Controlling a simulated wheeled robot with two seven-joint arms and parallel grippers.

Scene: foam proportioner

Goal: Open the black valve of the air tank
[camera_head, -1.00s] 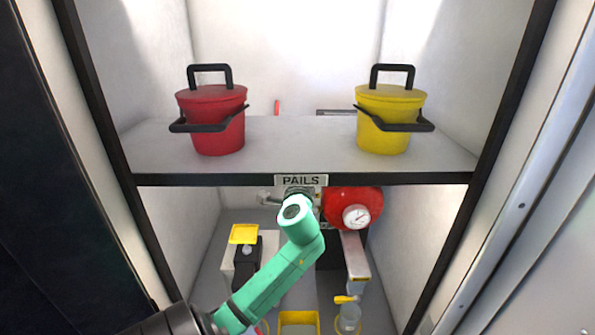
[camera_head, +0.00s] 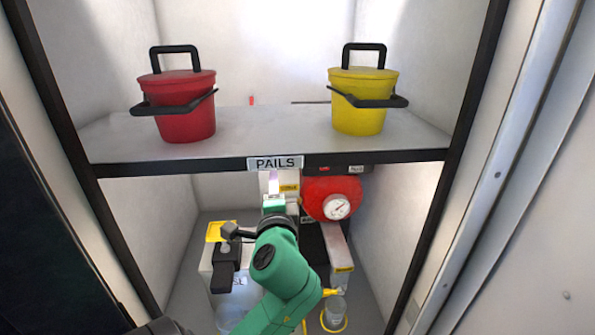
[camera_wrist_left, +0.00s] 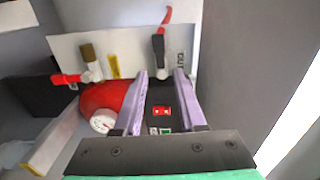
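The red air tank (camera_head: 322,190) with its round white gauge (camera_head: 338,207) sits below the shelf in the head view. It also shows at the left in the left wrist view (camera_wrist_left: 97,98). There, a black valve handle (camera_wrist_left: 158,48) on a pale fitting stands by a white panel, with a red curved piece above it. My left gripper (camera_wrist_left: 161,78) is open, its two pale purple fingers apart and the black valve in line with the gap, beyond the tips. Contact cannot be told. In the head view my left gripper (camera_head: 273,182) points under the shelf, left of the tank. My right gripper is out of view.
A red pail (camera_head: 178,110) and a yellow pail (camera_head: 358,105) stand on the shelf (camera_head: 270,140) above my gripper. A red-handled valve (camera_wrist_left: 72,78) is left of the black one. A black box (camera_wrist_left: 160,112) with red and green switches lies between the fingers in view.

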